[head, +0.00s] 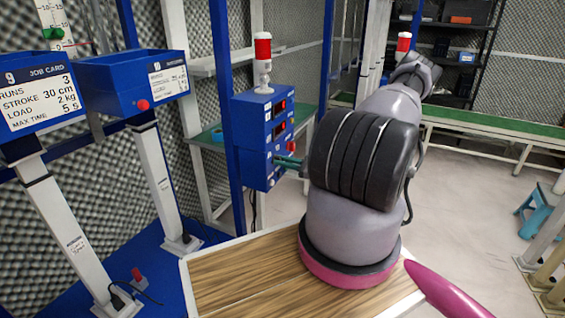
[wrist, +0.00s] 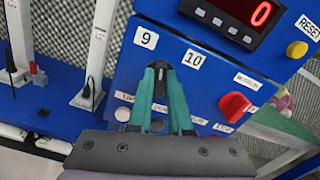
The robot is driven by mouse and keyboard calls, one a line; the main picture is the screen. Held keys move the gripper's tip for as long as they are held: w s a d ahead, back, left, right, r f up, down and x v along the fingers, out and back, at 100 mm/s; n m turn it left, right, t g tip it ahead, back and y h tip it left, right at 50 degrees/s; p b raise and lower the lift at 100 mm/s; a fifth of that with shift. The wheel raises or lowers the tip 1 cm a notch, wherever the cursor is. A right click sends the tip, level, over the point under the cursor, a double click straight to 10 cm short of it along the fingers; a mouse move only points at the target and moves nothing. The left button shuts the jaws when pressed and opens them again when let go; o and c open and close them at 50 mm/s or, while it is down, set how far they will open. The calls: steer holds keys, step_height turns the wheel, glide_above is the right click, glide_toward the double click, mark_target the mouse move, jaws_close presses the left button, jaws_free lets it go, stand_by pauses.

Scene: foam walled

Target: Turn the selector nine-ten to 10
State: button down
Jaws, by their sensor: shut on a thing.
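The black selector (wrist: 160,97) is on the blue control panel (wrist: 205,85), below the printed labels 9 (wrist: 146,38) and 10 (wrist: 193,59). My gripper (wrist: 162,78) has its green fingers shut on the selector, one on each side. The fingers hide most of the knob, so I cannot tell exactly which number it points to. In the head view, the green fingers (head: 288,162) reach the lowest part of the blue control box (head: 257,168) from the right.
A display reading 0 (wrist: 261,12), a yellow reset button (wrist: 297,49) and a red knob (wrist: 234,106) sit on the panel to the right. In the head view, a red-topped lamp (head: 263,48) stands on the box. Blue job-card bins (head: 125,82) are at the left.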

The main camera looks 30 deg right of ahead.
steer(key=m, duration=0.9)
steer(key=shift+w+d, duration=0.1)
steer(key=shift+d, duration=0.05)
steer(key=shift+m, duration=0.4)
steer(key=c, duration=0.8)
jaws_free()
steer(key=shift+c, duration=0.2)
steer(key=v, duration=1)
steer(key=shift+s+d, duration=0.3)
